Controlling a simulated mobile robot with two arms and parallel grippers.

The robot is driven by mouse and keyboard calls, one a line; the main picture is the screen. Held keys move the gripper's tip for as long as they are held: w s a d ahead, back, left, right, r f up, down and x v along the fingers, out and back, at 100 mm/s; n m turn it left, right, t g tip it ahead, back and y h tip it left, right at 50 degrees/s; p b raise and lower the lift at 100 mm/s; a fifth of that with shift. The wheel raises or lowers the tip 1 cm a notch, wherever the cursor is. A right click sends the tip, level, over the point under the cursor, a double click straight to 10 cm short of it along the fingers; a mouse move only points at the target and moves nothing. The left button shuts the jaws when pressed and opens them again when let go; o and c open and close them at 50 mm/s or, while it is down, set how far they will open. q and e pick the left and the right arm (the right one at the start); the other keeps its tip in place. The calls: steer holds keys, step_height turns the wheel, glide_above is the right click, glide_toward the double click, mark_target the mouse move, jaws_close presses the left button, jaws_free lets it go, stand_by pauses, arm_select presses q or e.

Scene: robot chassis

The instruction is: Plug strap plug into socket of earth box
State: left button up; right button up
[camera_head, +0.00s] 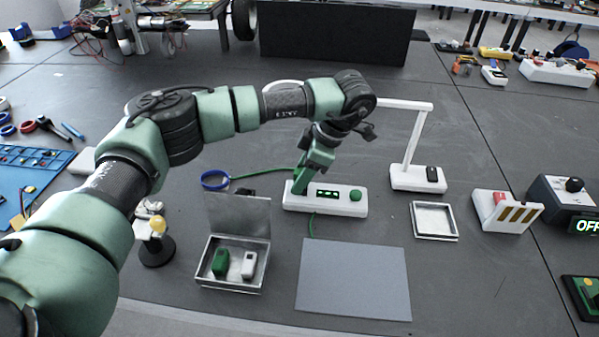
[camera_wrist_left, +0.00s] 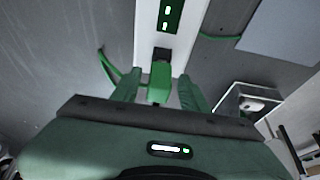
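The earth box (camera_head: 330,203) is a white case with a lit green panel and a green button. In the left wrist view its white top (camera_wrist_left: 190,28) has a dark socket (camera_wrist_left: 161,54). The green strap plug (camera_wrist_left: 160,80) is right at this socket; I cannot tell how deep it sits. My left gripper (camera_wrist_left: 159,88) has one finger on each side of the plug, with gaps showing between. In the head view the left gripper (camera_head: 299,184) points down at the box's left end and hides the plug. A green cord runs to the blue wrist strap (camera_head: 215,180). My right gripper is not in view.
An open metal box (camera_head: 230,288) with green and white pieces stands in front. A grey mat (camera_head: 354,280) lies beside it. A white lamp-like stand (camera_head: 418,178), a small tray (camera_head: 434,222) and a white card holder (camera_head: 506,212) are to the right.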

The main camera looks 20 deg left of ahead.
arm_select(q)
steer(key=shift+f, duration=0.3)
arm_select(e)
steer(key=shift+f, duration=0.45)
arm_select(q)
steer(key=p+v, duration=0.5)
steer(key=v, duration=0.3)
steer(key=shift+r, duration=0.3)
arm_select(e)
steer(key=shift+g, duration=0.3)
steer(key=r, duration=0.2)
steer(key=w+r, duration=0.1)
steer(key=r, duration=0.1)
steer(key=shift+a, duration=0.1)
arm_select(q)
steer(key=shift+w, duration=0.1)
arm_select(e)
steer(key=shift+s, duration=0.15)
